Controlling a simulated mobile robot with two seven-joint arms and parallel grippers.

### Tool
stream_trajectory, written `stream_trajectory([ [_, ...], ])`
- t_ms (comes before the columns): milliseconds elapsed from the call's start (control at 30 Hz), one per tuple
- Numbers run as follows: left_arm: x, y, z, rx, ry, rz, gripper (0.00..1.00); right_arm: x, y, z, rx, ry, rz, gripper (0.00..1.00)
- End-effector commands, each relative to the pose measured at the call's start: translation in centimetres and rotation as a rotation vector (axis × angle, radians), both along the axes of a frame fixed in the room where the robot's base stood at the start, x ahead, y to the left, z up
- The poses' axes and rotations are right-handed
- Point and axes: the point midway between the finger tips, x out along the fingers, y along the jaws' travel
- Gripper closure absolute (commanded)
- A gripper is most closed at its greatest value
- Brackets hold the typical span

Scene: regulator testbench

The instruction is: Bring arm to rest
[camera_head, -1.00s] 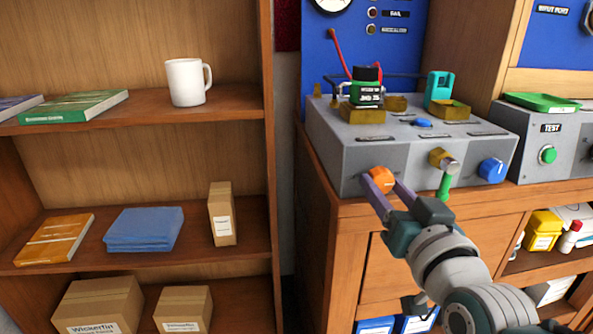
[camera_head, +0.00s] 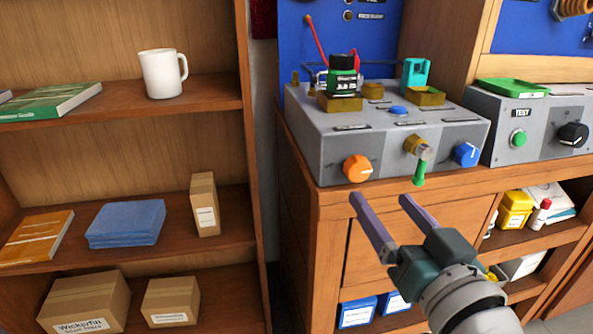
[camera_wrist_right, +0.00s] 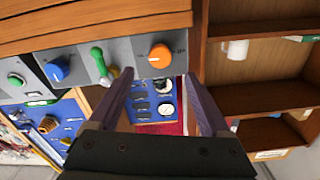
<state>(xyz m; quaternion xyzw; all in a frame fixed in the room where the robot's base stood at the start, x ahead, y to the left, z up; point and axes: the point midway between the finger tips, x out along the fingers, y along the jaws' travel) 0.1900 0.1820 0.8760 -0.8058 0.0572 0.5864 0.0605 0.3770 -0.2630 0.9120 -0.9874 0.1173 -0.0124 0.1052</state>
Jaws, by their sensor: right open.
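My right gripper (camera_head: 381,206) is open and empty, in front of the wooden cabinet and below the grey control box (camera_head: 335,148). Its two purple fingers are spread and apart from the orange knob (camera_head: 357,168) on the box's front. In the right wrist view the open fingers (camera_wrist_right: 163,84) show with nothing between them, and the orange knob (camera_wrist_right: 160,55) lies beyond their tips. A green-handled lever (camera_head: 419,172) and a blue knob (camera_head: 466,154) sit to the right of the orange knob. My left gripper is not in view.
A wooden shelf (camera_head: 215,88) with a white mug (camera_head: 162,74), books and boxes stands at left. A second grey box with a green TEST button (camera_head: 519,138) is at right. A green-and-black regulator (camera_head: 342,77) stands on the control box. Open air surrounds the gripper.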

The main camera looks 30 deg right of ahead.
Motion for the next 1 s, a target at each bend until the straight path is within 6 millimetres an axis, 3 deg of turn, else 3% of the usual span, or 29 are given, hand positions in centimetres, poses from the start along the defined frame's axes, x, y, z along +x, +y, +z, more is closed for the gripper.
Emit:
stream_trajectory([
  [200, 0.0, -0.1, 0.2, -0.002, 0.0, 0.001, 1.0, -2.1, 0.5, 0.0, 0.001, 0.0, 0.001, 0.19],
  [733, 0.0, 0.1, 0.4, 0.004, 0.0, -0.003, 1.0, -2.2, 0.6, 0.1, 0.0, 0.004, 0.004, 0.19],
  [867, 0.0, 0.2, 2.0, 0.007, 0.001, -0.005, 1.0, -1.9, 1.3, 1.3, -0.004, 0.079, 0.044, 0.19],
  [1000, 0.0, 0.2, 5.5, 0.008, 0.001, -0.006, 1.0, -2.0, 3.3, 3.5, -0.019, 0.285, 0.147, 0.19],
])
